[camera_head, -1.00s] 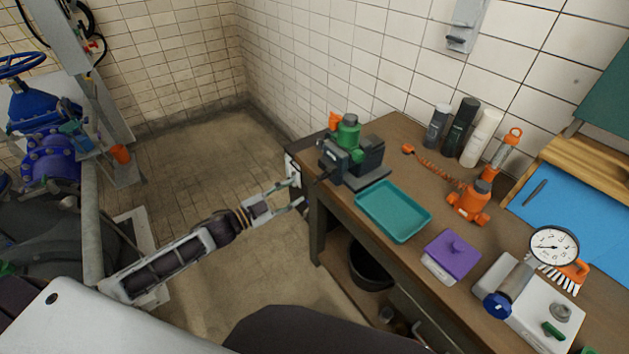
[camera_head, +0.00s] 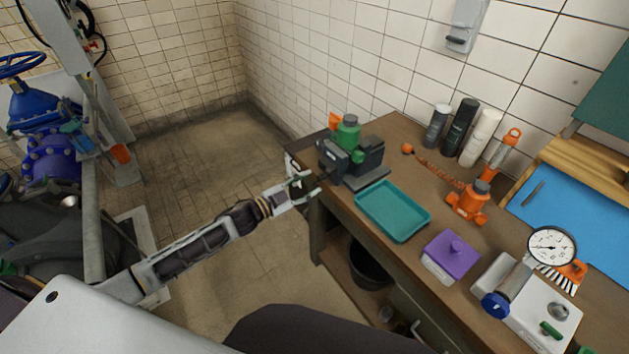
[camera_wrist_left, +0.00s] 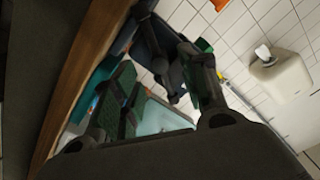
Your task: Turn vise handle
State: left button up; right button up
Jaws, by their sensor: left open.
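The dark grey vise (camera_head: 368,158) stands on the near left corner of the wooden bench, with a green object in its jaws. Its handle is at the left end, close to my left gripper, and is hard to make out. My left gripper (camera_head: 309,185) is open at the bench's left edge, just beside the vise's handle end. In the left wrist view, the two fingers of the gripper (camera_wrist_left: 165,92) are spread, with dark vise parts (camera_wrist_left: 152,38) just beyond them. I cannot tell whether a finger touches the handle. My right gripper is not in view.
A teal tray (camera_head: 393,211) lies in front of the vise, and a purple box (camera_head: 451,256) is farther right. Orange tools, several bottles and a gauge (camera_head: 551,248) stand on the bench (camera_head: 408,130). A black bucket (camera_head: 368,268) is below.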

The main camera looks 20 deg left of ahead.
aim_at(318, 179)
pick_arm(q)
jog(key=shift+x, duration=1.55)
jog(key=shift+c, duration=0.3)
grip_shut()
